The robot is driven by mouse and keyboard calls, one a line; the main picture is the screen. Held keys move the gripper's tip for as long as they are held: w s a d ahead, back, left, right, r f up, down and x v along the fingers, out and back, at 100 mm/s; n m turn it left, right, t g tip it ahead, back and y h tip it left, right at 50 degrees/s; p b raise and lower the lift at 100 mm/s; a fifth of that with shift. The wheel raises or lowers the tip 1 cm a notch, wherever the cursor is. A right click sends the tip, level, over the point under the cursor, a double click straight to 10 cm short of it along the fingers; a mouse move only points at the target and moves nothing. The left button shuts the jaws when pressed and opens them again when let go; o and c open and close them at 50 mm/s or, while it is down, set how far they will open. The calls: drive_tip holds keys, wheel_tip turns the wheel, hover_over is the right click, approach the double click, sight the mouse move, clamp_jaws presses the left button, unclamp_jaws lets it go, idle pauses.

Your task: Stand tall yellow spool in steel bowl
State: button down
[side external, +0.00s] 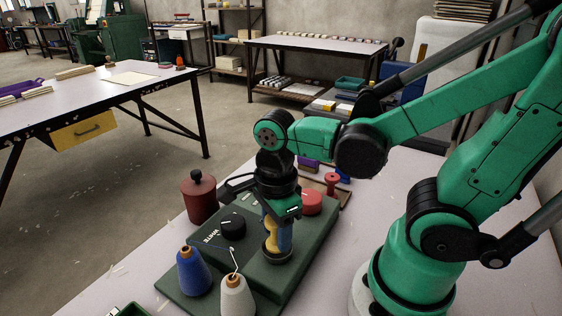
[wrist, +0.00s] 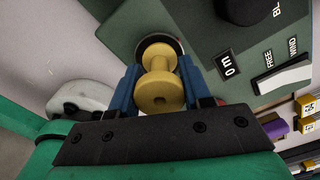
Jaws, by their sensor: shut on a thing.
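The yellow spool (wrist: 160,82) is between the two blue fingers of my gripper (wrist: 158,90) in the wrist view, which are shut on it. In the side view my gripper (side external: 279,232) points down and the yellow spool (side external: 270,236) shows upright at its fingers. A round, pale-rimmed holder, seemingly the steel bowl (wrist: 172,40), lies at the spool's far end in the wrist view. In the side view it appears as a dark round shape (side external: 277,256) directly below the spool. I cannot tell whether the spool touches its floor; its inside is mostly hidden.
The green machine base (side external: 215,280) carries a black knob (side external: 232,227) and a red disc (side external: 311,203). A blue thread cone (side external: 194,272) and a white one (side external: 237,297) stand in front. A dark red pot (side external: 200,197) stands behind left. A switch (wrist: 283,75) is right in the wrist view.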

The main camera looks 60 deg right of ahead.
drive_tip(key=shift+f, duration=0.55)
drive_tip(key=shift+f, duration=0.1)
drive_tip(key=shift+c, duration=2)
unclamp_jaws()
